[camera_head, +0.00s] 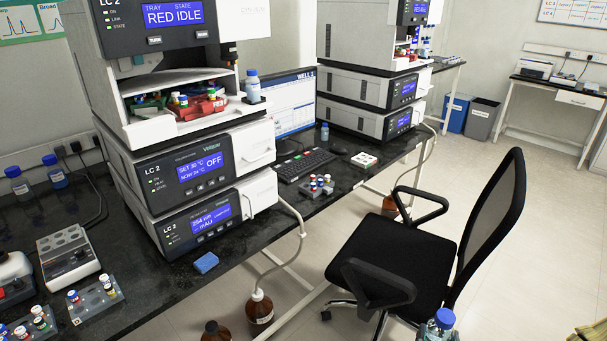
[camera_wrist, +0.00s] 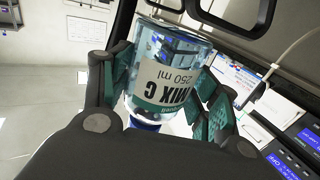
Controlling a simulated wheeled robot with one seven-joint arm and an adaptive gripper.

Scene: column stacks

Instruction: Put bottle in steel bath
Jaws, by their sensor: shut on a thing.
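My gripper (camera_wrist: 166,95) is shut on a clear bottle (camera_wrist: 172,60) in the wrist view, with green finger pads on both sides of it. The bottle has a white and teal label reading "MIX C 250 ml", which appears upside down there, and a blue cap partly hidden by the gripper. In the head view the bottle's blue cap (camera_head: 445,318) shows at the bottom edge, in front of the chair; the rest is mostly cut off. I cannot make out a steel bath in either view.
A black office chair (camera_head: 405,250) stands right of the dark bench (camera_head: 225,285). The bench carries stacked LC units (camera_head: 200,180), a grey block device (camera_head: 68,258), vial racks (camera_head: 97,300) and a blue sponge (camera_head: 206,263). Brown bottles (camera_head: 259,307) stand on the floor; open floor lies to the right.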

